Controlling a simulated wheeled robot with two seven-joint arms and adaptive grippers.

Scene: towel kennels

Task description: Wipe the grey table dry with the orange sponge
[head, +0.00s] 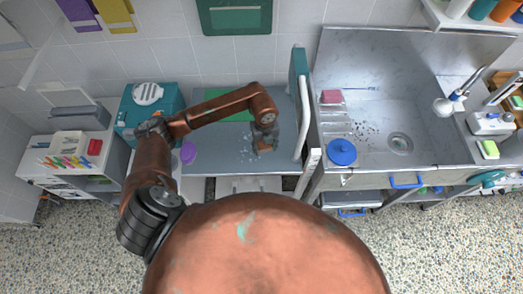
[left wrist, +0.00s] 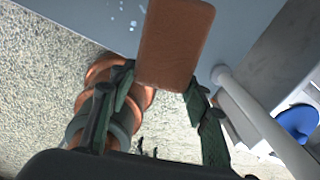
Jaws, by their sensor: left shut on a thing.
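The grey table (head: 210,160) stands in the middle of the head view, with small pale water drops (head: 246,155) on its right half. My left gripper (head: 265,141) is over the table's right part, shut on the orange sponge (head: 266,149). In the left wrist view the sponge (left wrist: 175,45) sits between the two dark green fingers and sticks out past their tips. Some drops (left wrist: 133,22) show beside it on the table. I cannot tell whether the sponge touches the tabletop. My right gripper is not in view.
A white rail (head: 302,115) and a teal panel (head: 299,65) bound the table's right side, near the sponge. A steel sink (head: 400,143) lies beyond. A teal box (head: 150,98), a purple round thing (head: 188,152) and a green mat (head: 222,105) are on the left and back.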

